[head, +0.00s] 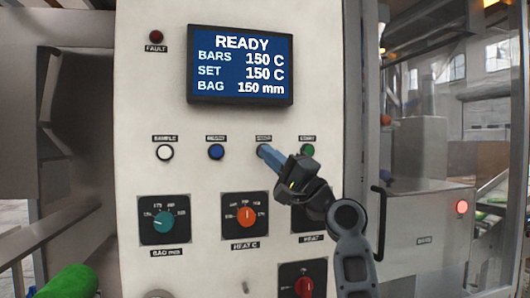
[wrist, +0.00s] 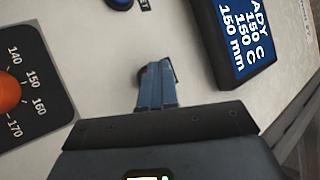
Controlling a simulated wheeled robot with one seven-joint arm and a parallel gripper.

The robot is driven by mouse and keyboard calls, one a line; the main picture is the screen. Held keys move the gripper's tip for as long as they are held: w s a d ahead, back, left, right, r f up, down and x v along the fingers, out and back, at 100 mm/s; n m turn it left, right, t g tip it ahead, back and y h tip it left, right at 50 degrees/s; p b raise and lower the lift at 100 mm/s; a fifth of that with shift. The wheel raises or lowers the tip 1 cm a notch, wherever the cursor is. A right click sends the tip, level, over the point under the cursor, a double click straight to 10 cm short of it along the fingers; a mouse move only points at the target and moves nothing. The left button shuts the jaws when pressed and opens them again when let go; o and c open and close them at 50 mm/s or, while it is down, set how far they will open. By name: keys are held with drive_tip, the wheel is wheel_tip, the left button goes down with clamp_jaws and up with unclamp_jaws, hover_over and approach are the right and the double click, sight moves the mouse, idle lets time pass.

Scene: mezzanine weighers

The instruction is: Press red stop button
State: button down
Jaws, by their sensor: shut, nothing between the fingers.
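My gripper (head: 263,151) is shut and empty, with its blue fingertips at the panel's row of buttons, between the blue and green ones. In the wrist view the shut fingers (wrist: 155,75) cover most of a round button there. Only its dark rim (wrist: 170,70) and a slight reddish edge show. A small blurred label (head: 263,138) sits just above the fingertips in the head view. I cannot tell whether the fingertips touch the button or whether it is pushed in.
A display (head: 240,65) reading READY is above. A teal dial (head: 164,221) and an orange dial (head: 246,216) are below. A dark red FAULT lamp (head: 157,37) is upper left.

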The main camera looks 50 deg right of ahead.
drive_tip(key=shift+s+a, duration=0.35)
drive_tip(key=shift+s, duration=0.2)
drive_tip(key=s+a, duration=0.1)
drive_tip(key=s+a+p, duration=0.1)
drive_tip(key=s, duration=0.2)
drive_tip(key=shift+s+a+p, duration=0.1)
drive_tip(key=shift+a+p, duration=0.25)
drive_tip(key=shift+a, duration=0.05)
drive_tip(key=shift+f, duration=0.1)
idle(0.7)
